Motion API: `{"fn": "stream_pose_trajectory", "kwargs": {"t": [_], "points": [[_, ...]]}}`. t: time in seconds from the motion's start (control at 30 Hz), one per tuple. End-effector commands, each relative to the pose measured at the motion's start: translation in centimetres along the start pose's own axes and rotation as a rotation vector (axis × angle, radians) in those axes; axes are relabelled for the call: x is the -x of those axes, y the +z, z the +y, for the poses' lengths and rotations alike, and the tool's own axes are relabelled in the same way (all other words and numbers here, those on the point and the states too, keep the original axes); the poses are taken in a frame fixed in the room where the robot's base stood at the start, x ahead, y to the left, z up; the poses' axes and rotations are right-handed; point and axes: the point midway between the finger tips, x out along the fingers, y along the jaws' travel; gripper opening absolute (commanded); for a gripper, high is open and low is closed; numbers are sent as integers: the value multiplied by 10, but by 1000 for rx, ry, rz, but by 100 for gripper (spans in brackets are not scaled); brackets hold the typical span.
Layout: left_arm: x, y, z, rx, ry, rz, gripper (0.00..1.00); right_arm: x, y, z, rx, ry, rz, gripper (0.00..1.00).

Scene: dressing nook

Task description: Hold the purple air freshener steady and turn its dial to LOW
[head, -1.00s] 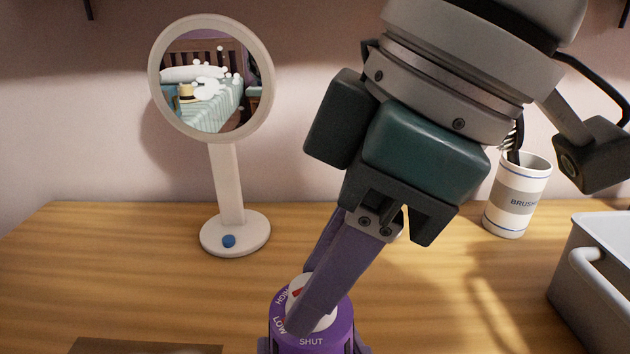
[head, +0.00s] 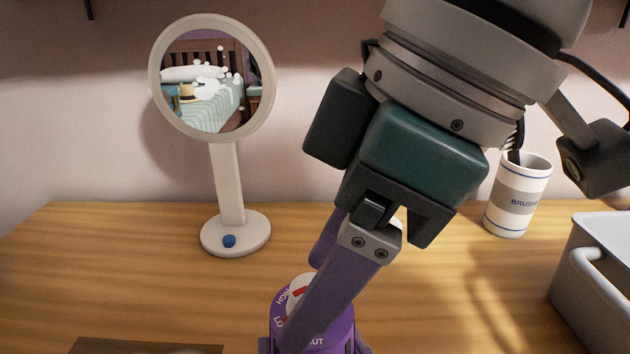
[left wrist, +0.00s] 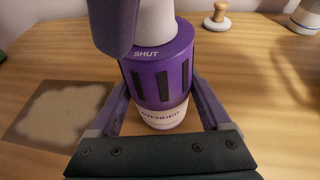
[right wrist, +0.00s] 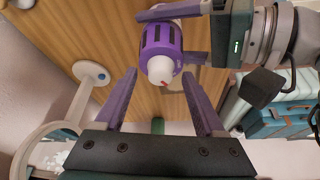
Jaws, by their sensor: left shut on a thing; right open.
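The purple air freshener (head: 343,327) stands upright at the bottom middle of the head view. Its white dial (head: 298,283) has a red mark, which lies by the HIGH and LOW labels; a finger partly hides it. The dial also shows in the right wrist view (right wrist: 160,70). My left gripper (left wrist: 160,103) is shut on the freshener's body, one finger on each side. My right gripper (head: 308,298) is open over the top, its fingers on either side of the dial. The near finger covers part of the LOW and SHUT labels.
A round mirror (head: 230,185) on a stand is at the back left. A brush cup (head: 515,205) and a grey bin (head: 585,290) stand at the right. A brown mat (left wrist: 60,112) lies beside the freshener.

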Motion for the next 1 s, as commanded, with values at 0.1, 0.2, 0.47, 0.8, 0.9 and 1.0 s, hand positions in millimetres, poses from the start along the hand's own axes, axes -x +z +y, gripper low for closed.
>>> {"fn": "stream_pose_trajectory", "kwargs": {"t": [0.1,0.2,0.47,0.8,0.9,1.0], "points": [[0,0,0,1,0,1,14,1,0,0,0,0,0,72],[0,0,0,1,0,1,14,9,-1,1,-1,1,2,72],[0,0,0,0,0,1,14,63,0,1,3,6,2,72],[0,0,0,1,0,1,14,116,0,0,-1,2,1,72],[0,0,0,1,0,1,14,120,0,0,0,0,0,72],[0,0,0,1,0,1,14,121,0,0,0,0,-1,72]]}}
